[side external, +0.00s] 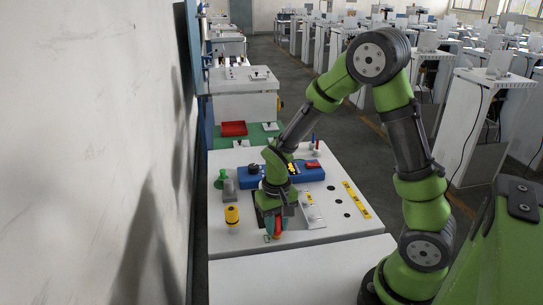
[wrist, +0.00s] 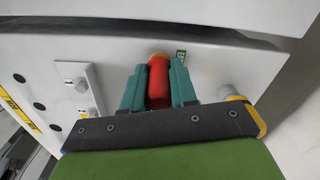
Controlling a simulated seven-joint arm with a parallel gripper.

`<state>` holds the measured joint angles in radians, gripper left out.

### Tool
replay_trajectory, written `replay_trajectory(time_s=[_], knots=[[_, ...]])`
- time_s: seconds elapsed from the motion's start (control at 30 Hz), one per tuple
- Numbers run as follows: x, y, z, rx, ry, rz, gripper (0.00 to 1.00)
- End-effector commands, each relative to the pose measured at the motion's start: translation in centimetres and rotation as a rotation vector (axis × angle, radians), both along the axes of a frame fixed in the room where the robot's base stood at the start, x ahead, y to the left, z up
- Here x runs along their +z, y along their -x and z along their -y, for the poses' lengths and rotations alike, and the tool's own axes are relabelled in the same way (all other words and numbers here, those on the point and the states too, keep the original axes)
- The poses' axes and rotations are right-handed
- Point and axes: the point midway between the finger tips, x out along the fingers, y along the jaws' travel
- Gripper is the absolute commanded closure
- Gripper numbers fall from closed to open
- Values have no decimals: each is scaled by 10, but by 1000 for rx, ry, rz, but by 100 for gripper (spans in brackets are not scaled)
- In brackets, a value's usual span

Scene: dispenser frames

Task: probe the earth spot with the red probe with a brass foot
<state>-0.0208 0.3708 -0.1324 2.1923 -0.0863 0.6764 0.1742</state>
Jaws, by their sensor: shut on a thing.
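My gripper (wrist: 158,82) is shut on the red probe (wrist: 158,84), with one teal finger on each side of it. The probe's brass foot (wrist: 159,56) shows beyond the fingertips, over the white bench top. A small green marking (wrist: 181,56), which looks like the earth spot, lies on the bench top just right of the foot in the wrist view. I cannot tell whether the foot touches the surface. In the side view my gripper (side external: 272,224) points down near the bench's front edge, and the red probe (side external: 278,228) shows between the fingers.
A yellow-capped post (side external: 232,215) stands left of my gripper, with a grey and green fixture (side external: 223,182) behind it. A blue unit (side external: 315,172) lies behind. A switch plate (side external: 313,211), black holes and yellow labels (side external: 357,200) are to the right. A wall borders the left.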

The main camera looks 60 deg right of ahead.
Motion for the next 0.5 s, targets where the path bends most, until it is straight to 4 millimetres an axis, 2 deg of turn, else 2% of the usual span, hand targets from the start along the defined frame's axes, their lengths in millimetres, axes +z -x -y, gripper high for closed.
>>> replay_trajectory(time_s=[0.5], knots=[[-6, 0, 0, 0, 0, 0, 100]])
